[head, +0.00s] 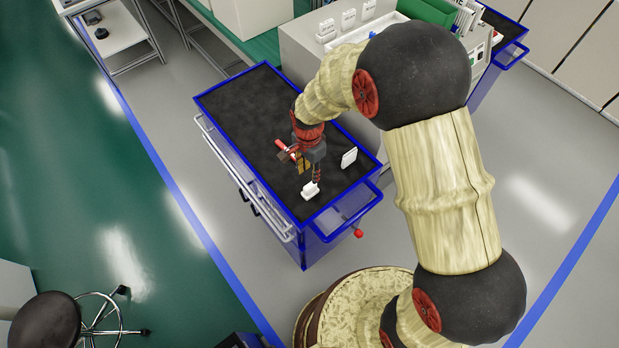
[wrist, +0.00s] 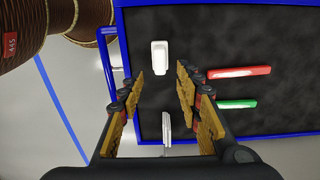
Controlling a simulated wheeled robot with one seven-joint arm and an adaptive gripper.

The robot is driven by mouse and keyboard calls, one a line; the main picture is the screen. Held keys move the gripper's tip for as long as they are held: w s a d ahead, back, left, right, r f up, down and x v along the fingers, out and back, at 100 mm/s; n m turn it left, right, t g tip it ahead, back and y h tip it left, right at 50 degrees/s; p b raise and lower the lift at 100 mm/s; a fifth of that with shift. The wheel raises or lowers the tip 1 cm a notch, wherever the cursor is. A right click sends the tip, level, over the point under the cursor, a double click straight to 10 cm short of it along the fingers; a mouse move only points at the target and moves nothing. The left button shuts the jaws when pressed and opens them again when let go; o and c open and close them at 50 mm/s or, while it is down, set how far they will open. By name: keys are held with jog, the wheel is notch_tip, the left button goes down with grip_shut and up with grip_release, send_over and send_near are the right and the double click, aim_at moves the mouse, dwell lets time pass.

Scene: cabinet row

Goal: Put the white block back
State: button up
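Two white pieces are on the black top of a blue-framed cart (head: 240,100). One white block (head: 311,191) lies near the cart's front edge, just below my gripper in the head view; it shows past the fingertips in the wrist view (wrist: 160,57).
A red bar (wrist: 239,71) and a green bar (wrist: 237,104) lie on the cart top. A grey cabinet (head: 308,52) behind the cart carries several white pieces on top. A stool (head: 45,322) stands at the lower left. The cart's far left part is clear.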

jog(key=shift+r, duration=1)
jog(key=s+d+r+n+t, duration=0.15)
jog(key=d+r, duration=0.25)
jog(key=r, duration=0.6)
jog(key=s+d+r+n+t, duration=0.1)
jog(key=s+d+r+n, duration=0.2)
jog(key=r, duration=0.6)
jog(key=s+d+r+n+t, duration=0.1)
jog(key=s+d+r+n, duration=0.2)
jog(key=s+r, duration=0.3)
jog(key=s+d+r+n+t, duration=0.2)
jog(key=s+d+r+n, duration=0.1)
jog(key=s, duration=0.6)
notch_tip(320, 180, up, 3)
jog(key=shift+s+d+f+n, duration=0.1)
jog(key=shift+s+d+n, duration=0.25)
jog(key=shift+d, duration=0.35)
notch_tip(320, 180, down, 10)
jog(key=b, duration=1)
jog(key=shift+f, duration=0.25)
jog(key=shift+w, duration=0.1)
